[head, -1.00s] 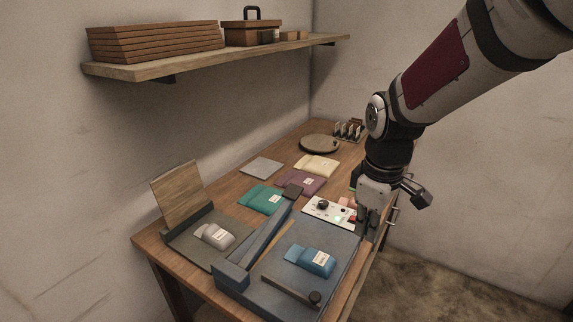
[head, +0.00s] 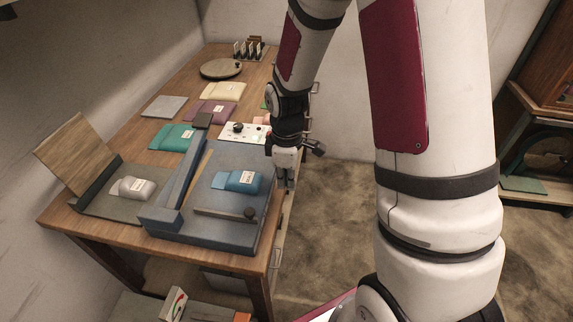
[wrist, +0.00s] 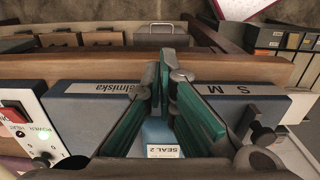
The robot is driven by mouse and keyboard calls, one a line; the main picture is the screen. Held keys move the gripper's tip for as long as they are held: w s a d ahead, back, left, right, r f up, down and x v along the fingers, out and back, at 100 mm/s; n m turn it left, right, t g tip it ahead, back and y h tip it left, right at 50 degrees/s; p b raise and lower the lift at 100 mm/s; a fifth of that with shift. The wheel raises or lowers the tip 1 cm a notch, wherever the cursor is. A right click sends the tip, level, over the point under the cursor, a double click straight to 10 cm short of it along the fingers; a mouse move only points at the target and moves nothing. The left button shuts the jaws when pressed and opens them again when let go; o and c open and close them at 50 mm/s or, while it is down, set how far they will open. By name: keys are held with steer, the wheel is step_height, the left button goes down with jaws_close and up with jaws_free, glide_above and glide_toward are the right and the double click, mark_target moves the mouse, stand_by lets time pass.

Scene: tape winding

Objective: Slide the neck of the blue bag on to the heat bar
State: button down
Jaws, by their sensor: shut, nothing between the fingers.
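The blue bag (head: 243,181) with a white label lies flat on the blue-grey sealer (head: 205,231), its narrow neck pointing left. The heat bar looks to be the tan strip (head: 199,177) beside the raised blue bar (head: 180,172); a gap separates it from the neck. My gripper (head: 286,182) is shut and empty, pointing down at the sealer's right edge, right of the bag and apart from it. In the wrist view its green-padded fingers (wrist: 167,65) meet in front of the sealer's edge. They partly hide the blue bag (wrist: 154,132), whose label reads SEAL 2.
A dark rod with a round knob (head: 249,213) lies in front of the bag. A control panel (head: 245,132) stands behind. Teal (head: 172,138), purple (head: 208,112) and cream (head: 223,91) bags lie further back.

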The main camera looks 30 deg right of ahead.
mark_target(242, 175)
steer(key=shift+w+a+r, duration=0.1)
steer(key=shift+w+a, duration=0.45)
steer(key=shift+a, duration=0.25)
steer(key=shift+w+a, duration=0.55)
steer(key=shift+a, duration=0.25)
steer(key=w+a, duration=0.1)
steer(key=a, duration=0.1)
steer(key=w+a+b, duration=0.1)
steer(key=w+a, duration=0.2)
steer(key=a, duration=0.1)
steer(key=shift+w+a+b, duration=0.2)
steer(key=shift+w+b, duration=0.2)
steer(key=shift+s, duration=0.15)
